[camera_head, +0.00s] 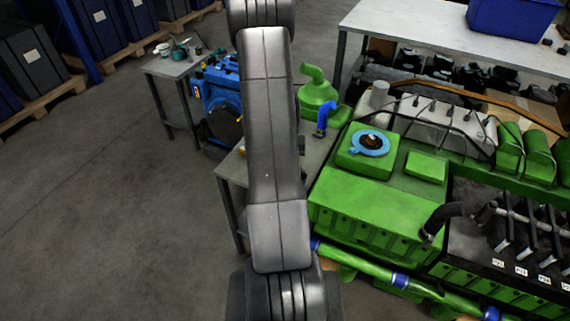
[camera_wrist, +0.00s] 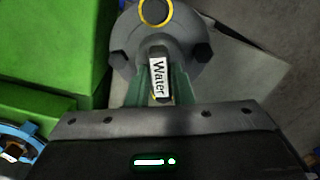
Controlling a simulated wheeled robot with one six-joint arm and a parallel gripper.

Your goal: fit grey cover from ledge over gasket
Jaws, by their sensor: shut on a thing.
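In the wrist view my gripper (camera_wrist: 159,88) has its greenish fingers shut on the neck of the grey cover (camera_wrist: 187,44), which bears a label reading "Water". The cover has a round flange with dark bolts and a yellow ring. I cannot tell whether it still touches the surface under it. The blue gasket (camera_head: 371,143) lies around a dark opening on top of the green engine block, right of my arm in the head view. Part of it shows at the lower left of the wrist view (camera_wrist: 40,134). In the head view my arm hides the gripper and cover.
A grey table (camera_head: 229,172) shows beside my arm. A blue machine (camera_head: 218,95) stands behind. The floor at left is clear.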

